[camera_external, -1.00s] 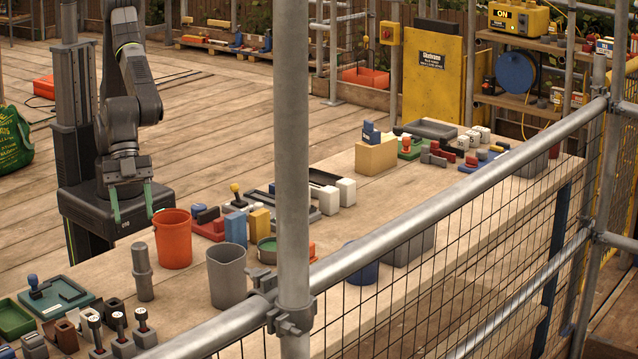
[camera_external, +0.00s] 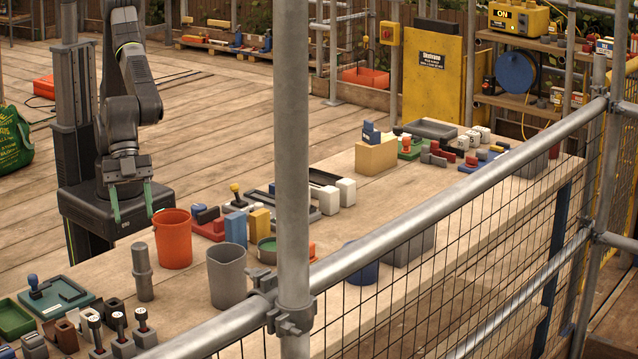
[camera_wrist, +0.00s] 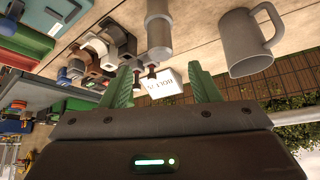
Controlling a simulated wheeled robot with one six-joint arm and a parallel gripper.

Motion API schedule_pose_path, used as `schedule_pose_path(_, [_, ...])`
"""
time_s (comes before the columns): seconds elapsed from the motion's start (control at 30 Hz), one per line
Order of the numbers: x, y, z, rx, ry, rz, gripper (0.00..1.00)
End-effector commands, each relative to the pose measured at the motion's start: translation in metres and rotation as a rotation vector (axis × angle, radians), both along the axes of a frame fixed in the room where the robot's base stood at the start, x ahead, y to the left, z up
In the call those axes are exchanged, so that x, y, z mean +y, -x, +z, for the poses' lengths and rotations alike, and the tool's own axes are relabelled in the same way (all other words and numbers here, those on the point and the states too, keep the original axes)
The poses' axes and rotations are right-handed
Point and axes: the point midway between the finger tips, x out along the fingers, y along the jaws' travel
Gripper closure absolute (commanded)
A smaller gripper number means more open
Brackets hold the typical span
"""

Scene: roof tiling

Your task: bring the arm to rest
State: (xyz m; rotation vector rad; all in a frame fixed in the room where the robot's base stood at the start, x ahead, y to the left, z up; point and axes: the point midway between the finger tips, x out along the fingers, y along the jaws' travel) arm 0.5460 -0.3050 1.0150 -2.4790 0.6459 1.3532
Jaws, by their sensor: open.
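My gripper (camera_external: 131,205) hangs at the left, just beyond the table's far edge and left of the orange bucket (camera_external: 173,240). Its two green fingers are apart with nothing between them, and they point down. In the wrist view my gripper (camera_wrist: 163,88) shows the same open green fingers. Behind them lies a small white block with lettering (camera_wrist: 164,84), apart from the fingers. My arm is folded above the base.
The long wooden table (camera_external: 330,245) carries a grey cylinder (camera_external: 143,272), a grey mug (camera_external: 227,275), stamps and several blocks. The grey mug also shows in the wrist view (camera_wrist: 245,45). A scaffold pole (camera_external: 292,150) and rail stand in front.

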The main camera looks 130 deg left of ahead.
Motion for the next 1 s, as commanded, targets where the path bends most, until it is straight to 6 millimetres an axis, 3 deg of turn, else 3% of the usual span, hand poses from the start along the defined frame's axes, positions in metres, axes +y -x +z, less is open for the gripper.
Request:
schedule_pose_path(0.4, [-0.017, -0.030, -0.055, 0.003, -0.001, -0.001, 0.44])
schedule_pose_path(0.63, [-0.024, -0.042, -0.077, 0.001, -0.001, -0.001, 0.44])
schedule_pose_path(1.0, [-0.024, -0.044, -0.078, 0.000, 0.000, -0.001, 0.44])
